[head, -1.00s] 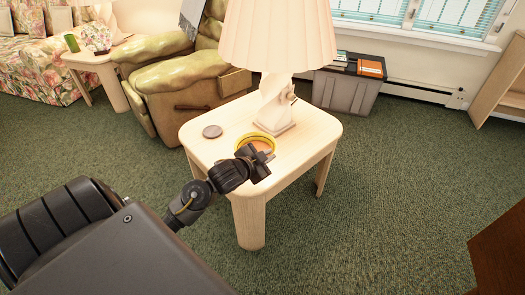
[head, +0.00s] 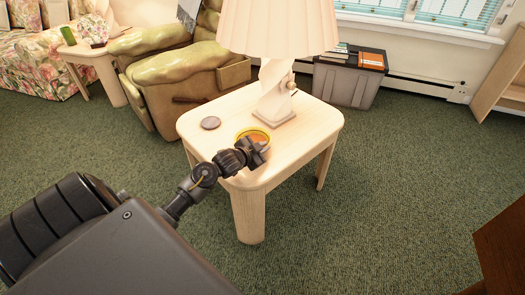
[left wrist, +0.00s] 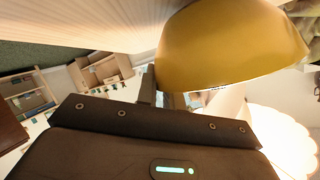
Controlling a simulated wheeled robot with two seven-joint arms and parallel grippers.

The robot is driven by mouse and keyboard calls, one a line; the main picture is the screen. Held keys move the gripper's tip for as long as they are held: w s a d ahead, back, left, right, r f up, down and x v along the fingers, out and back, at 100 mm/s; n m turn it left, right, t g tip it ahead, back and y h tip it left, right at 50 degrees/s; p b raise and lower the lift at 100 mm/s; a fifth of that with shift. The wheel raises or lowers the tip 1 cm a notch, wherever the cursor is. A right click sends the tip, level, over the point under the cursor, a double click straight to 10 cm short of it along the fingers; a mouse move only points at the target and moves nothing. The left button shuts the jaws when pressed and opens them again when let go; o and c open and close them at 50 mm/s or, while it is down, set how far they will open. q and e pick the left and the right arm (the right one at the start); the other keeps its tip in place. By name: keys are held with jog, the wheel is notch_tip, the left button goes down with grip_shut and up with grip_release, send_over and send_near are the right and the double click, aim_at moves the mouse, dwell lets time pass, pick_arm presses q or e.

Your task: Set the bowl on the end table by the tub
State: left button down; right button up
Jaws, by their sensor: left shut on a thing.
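The yellow bowl (head: 243,134) with an orange inside is at the front part of the light wood end table (head: 200,151), beside the lamp. My left gripper (head: 257,147) is shut on the bowl's near side and hides part of it. In the left wrist view the bowl (left wrist: 225,45) fills the upper right, close to the pale table top (left wrist: 85,18). I cannot tell whether its base touches the table. The grey tub (head: 345,86) stands on the floor behind the table. My right gripper is not in view.
A green recliner (head: 180,75) is close behind the table's left side. The table's right side is bare.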

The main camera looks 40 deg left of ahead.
pick_arm(q)
jog(key=shift+f, duration=0.4)
jog(key=c, duration=1.5)
grip_release()
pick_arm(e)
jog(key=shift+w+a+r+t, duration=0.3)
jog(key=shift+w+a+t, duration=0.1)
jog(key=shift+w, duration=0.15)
pick_arm(q)
jog(key=shift+s, duration=0.1)
